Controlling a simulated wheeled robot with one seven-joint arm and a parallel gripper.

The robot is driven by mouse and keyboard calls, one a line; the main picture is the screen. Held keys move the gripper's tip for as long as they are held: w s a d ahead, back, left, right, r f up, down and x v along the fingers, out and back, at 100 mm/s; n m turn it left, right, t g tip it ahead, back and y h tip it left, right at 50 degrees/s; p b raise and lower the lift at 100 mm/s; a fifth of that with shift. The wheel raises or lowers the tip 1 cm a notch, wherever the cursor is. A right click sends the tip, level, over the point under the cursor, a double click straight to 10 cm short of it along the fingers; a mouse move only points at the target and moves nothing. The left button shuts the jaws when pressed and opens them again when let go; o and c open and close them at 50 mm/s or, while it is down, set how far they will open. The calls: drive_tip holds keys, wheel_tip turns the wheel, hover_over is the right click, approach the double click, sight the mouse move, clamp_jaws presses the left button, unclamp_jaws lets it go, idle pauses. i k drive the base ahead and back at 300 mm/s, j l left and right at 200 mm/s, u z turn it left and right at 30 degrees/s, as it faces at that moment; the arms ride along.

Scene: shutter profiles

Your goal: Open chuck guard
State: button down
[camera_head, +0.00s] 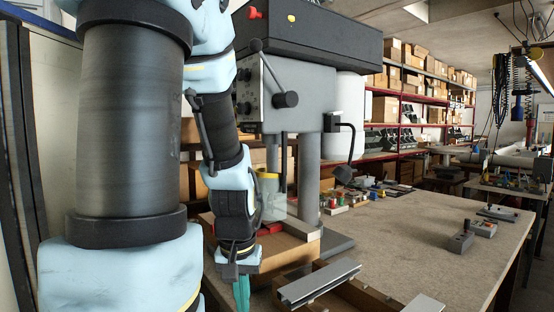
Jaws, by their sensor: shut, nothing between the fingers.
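A grey drill press (300,95) with a black top stands on the workbench, partly behind my arm. The chuck guard (272,200) looks like a clear cylinder with a yellow band at its top. It sits around the chuck below the drill head, and my arm hides part of its left side. My gripper (241,293) points down with its teal fingers together and empty. In the picture it is below and left of the guard, apart from it, and its tips are near the bottom edge.
A metal shutter profile (318,283) lies on an open cardboard box in front of the press. The middle of the bench (410,235) is clear. Shelves with boxes (415,75) stand behind.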

sight(283, 178)
drive_tip(key=i+j+u, duration=0.15)
drive_tip(key=u, duration=0.3)
drive_tip(key=i+j+u, duration=0.15)
drive_tip(key=u, duration=0.3)
drive_tip(key=i+j+u, duration=0.1)
drive_tip(key=u, duration=0.3)
drive_tip(key=i, duration=0.05)
